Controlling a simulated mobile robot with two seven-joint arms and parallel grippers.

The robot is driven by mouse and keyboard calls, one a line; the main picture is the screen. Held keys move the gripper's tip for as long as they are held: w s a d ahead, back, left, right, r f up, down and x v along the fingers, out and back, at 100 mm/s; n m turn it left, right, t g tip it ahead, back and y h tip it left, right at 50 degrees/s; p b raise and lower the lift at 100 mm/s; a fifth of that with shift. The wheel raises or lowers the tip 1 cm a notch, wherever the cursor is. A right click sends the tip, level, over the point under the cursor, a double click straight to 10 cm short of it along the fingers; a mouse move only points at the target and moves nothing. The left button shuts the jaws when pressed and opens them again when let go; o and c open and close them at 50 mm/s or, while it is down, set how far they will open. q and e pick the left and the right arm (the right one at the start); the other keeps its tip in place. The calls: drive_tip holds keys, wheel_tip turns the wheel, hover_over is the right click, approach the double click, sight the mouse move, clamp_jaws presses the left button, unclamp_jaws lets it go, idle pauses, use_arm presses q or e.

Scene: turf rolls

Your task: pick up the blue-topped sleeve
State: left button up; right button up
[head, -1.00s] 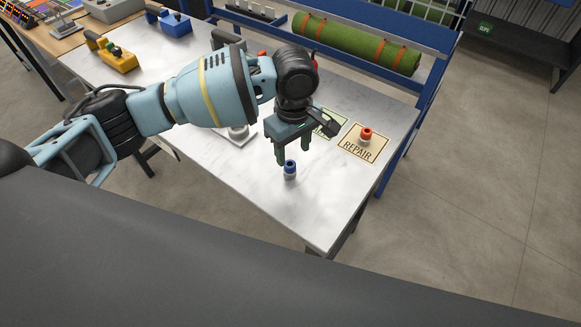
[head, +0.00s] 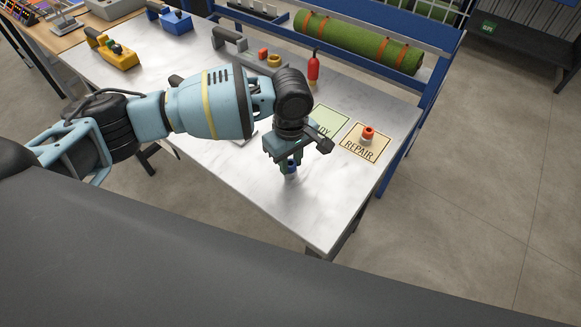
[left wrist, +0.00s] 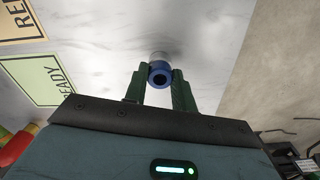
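The blue-topped sleeve (head: 291,175) stands upright on the pale table near its front corner. In the left wrist view its blue ring top (left wrist: 160,74) faces the camera, with a dark hole in the middle. My left gripper (head: 291,163) points down over it, one green finger on each side. In the left wrist view the fingertips (left wrist: 160,78) look closed against the sleeve's sides, with little or no gap. The fingers partly hide the sleeve in the head view. My right gripper is in neither view.
A red-topped sleeve (head: 367,133) stands on the tan REPAIR card (head: 360,152). The green card (head: 332,120) beside it is partly behind my gripper. A red bottle-like object (head: 313,68) stands farther back. The table (head: 290,215) is clear toward its front corner.

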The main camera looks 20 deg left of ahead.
use_arm(q)
drive_tip(key=c, duration=0.4)
drive_tip(key=shift+r, duration=0.6)
drive_tip(key=r, duration=0.2)
drive_tip(key=shift+s+a+r+p, duration=0.3)
drive_tip(key=shift+a+p, duration=0.05)
drive_tip(key=shift+a, duration=0.05)
drive_tip(key=s+a, duration=0.6)
drive_tip(key=a, duration=0.1)
drive_tip(key=s+a+r+p, duration=0.1)
drive_tip(key=s+a, duration=0.2)
drive_tip(key=a, duration=0.1)
drive_tip(key=shift+s+a+r, duration=0.1)
drive_tip(key=shift+s+a, duration=0.1)
drive_tip(key=shift+s, duration=0.15)
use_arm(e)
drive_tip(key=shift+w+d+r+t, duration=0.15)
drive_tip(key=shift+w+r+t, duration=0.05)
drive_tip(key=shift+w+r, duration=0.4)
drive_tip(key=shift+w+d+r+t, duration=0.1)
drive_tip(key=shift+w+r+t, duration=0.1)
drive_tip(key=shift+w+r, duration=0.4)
